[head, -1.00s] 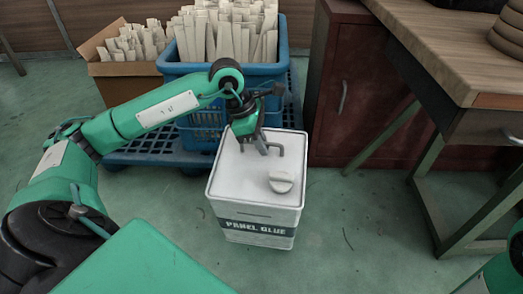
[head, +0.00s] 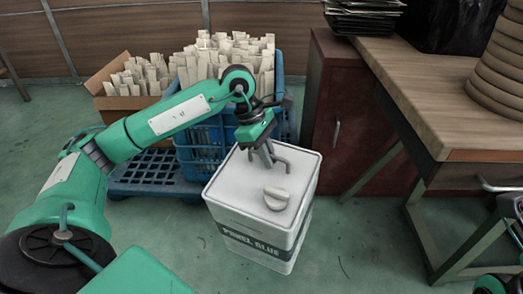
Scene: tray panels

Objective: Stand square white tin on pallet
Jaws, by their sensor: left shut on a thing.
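The square white tin (head: 258,198), labelled PANEL GLUE, has a round cap and a wire handle on its top. It is in the middle of the head view, in front of the blue pallet and to its right. My left gripper (head: 266,152) reaches down from above and is shut on the tin's handle. The tin is turned and looks slightly tilted; I cannot tell whether its base touches the floor. The blue pallet (head: 150,172) lies on the floor behind, with its left part bare. My right gripper is out of view.
A blue crate (head: 200,150) full of pale strips stands on the pallet. A cardboard box (head: 120,103) of strips is behind at left. A dark red cabinet (head: 350,140) and a wooden workbench (head: 440,90) stand at right. Green floor is clear in front.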

